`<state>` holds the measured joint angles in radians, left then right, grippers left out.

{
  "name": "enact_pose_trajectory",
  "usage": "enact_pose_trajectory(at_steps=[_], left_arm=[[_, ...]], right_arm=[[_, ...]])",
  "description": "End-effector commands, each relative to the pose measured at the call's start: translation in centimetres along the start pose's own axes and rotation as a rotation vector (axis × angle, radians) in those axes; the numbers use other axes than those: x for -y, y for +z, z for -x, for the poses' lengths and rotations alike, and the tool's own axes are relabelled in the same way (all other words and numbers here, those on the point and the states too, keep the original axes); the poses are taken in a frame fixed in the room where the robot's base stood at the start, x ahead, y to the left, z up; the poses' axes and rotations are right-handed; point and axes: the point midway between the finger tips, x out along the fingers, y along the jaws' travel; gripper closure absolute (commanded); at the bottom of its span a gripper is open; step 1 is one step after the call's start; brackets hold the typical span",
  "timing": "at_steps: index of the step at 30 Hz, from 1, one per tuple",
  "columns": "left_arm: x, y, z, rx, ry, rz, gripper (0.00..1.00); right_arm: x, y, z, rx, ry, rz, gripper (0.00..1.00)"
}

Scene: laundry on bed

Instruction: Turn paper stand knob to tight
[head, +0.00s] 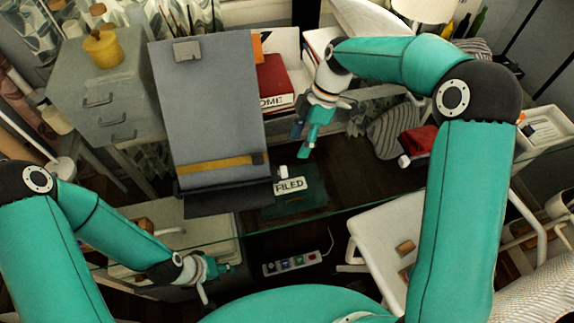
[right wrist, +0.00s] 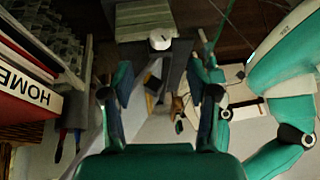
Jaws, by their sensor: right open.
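The paper stand (head: 205,105) is a tilted grey board with a clip at its top, a yellow strip low down and a dark ledge at its foot. A small white knob (head: 283,172) sits at its lower right side; the knob also shows in the right wrist view (right wrist: 160,40), ahead of the fingers. My right gripper (head: 306,139) is open and empty, above and slightly right of the knob, apart from it. Its two spread fingers show in the right wrist view (right wrist: 160,78). My left gripper (head: 215,281) looks open and empty, low and left of the knob.
A red book (head: 274,82) and white holder stand behind the stand's right side. A grey drawer unit (head: 105,95) with a yellow pot is at left. A "FILED" label (head: 291,185) lies near the knob. A power strip (head: 292,264) is below the glass edge.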

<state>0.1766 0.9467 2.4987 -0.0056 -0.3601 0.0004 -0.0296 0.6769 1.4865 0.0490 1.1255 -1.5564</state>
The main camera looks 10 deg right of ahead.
Motion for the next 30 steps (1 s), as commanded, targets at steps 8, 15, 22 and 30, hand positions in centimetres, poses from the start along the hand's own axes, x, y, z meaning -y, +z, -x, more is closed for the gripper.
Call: enact_pose_trajectory(at_steps=[8,15,22,30], left_arm=[[-0.4,0.0,1.1,0.0,0.0,0.0,0.6],[-0.6,0.0,1.6,0.0,0.0,0.0,0.6],[-0.6,0.0,1.7,0.0,0.0,0.0,0.6],[-0.6,0.0,1.7,0.0,0.0,0.0,0.6]], right_arm=[[0.1,-0.1,-5.9,0.0,-0.006,-0.001,0.41],[0.0,0.0,-9.1,0.0,-0.002,0.0,0.41],[0.0,0.0,-10.0,0.0,0.0,0.0,0.41],[0.0,0.0,-9.9,0.0,0.0,0.0,0.54]])
